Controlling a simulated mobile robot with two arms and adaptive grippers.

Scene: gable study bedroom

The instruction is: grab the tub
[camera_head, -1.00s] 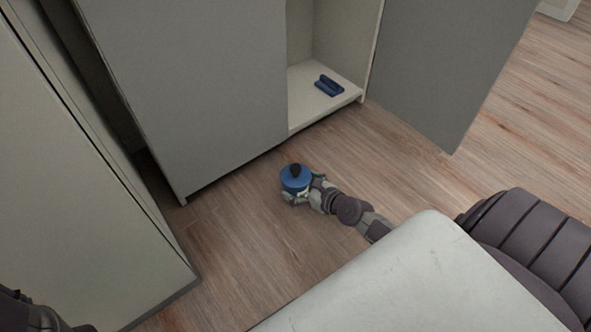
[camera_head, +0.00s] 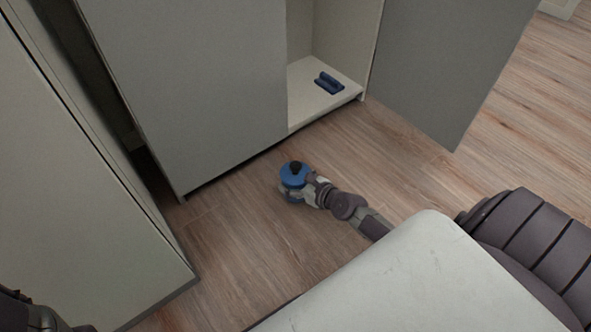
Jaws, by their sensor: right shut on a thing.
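The tub (camera_head: 293,173) is small, round and blue, with a dark knob on its top. It shows near the middle of the head view, in front of the cabinet. My right gripper (camera_head: 296,188) is shut on the tub, with its fingers at the side nearer to me. The tub looks upright. I cannot tell whether its base touches the floor. My left gripper is not in view; only a dark part of my left arm shows at the lower left corner.
A grey cabinet (camera_head: 190,85) stands behind the tub, its right door (camera_head: 430,70) swung open. A dark blue object (camera_head: 328,83) lies on its bottom shelf (camera_head: 308,107). A pale cabinet (camera_head: 80,200) stands at the left. The wooden floor (camera_head: 235,235) around the tub is clear.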

